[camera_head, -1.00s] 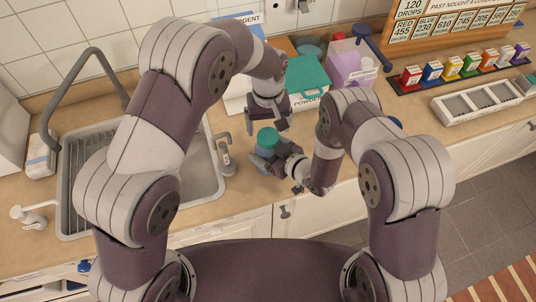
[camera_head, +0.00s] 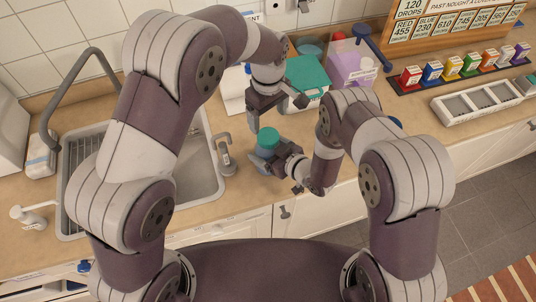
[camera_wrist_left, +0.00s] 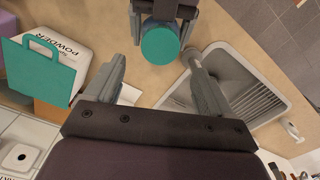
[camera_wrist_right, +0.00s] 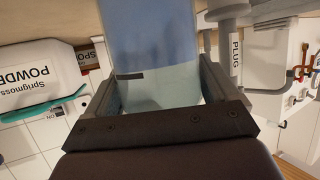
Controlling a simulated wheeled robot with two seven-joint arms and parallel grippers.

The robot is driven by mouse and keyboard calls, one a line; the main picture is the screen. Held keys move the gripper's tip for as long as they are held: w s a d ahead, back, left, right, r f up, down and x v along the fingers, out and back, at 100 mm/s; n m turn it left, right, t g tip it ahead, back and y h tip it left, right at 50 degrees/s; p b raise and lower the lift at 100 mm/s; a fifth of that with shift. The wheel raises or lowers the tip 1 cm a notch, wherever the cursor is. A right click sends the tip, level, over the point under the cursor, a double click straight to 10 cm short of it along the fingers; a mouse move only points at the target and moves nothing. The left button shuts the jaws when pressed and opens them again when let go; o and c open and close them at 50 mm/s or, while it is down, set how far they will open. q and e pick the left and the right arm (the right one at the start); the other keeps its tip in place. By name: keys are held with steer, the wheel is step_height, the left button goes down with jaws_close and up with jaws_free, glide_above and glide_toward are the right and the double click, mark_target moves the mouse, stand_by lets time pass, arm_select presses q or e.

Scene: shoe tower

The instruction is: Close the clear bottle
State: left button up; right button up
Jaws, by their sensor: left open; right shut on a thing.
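The clear bottle (camera_head: 263,152) is mostly hidden in the head view. Its bluish see-through body (camera_wrist_right: 155,45) fills the space between my right fingers in the right wrist view. My right gripper (camera_head: 274,165) is shut on it above the counter's front part. A round teal cap (camera_head: 268,136) shows at the bottle's top; how tightly it sits cannot be told. My left gripper (camera_head: 277,113) is open and empty just above the cap. In the left wrist view the cap (camera_wrist_left: 160,45) appears between the left fingertips, with no clear contact.
A sink (camera_head: 195,175) with a grey tap (camera_head: 223,155) lies left of the bottle. A white powder box (camera_head: 312,98) with a teal top and a purple container (camera_head: 350,68) stand behind. Small coloured boxes (camera_head: 432,72) and a white tray (camera_head: 480,104) are at the right.

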mark_target(268, 135)
arm_select(q)
step_height(268, 135, down, 8)
steer(key=shift+f, duration=0.1)
stand_by(0.4)
steer(key=c, duration=1.1)
steer(key=m, duration=0.6)
steer(key=shift+m, duration=0.3)
steer(key=o, duration=1.2)
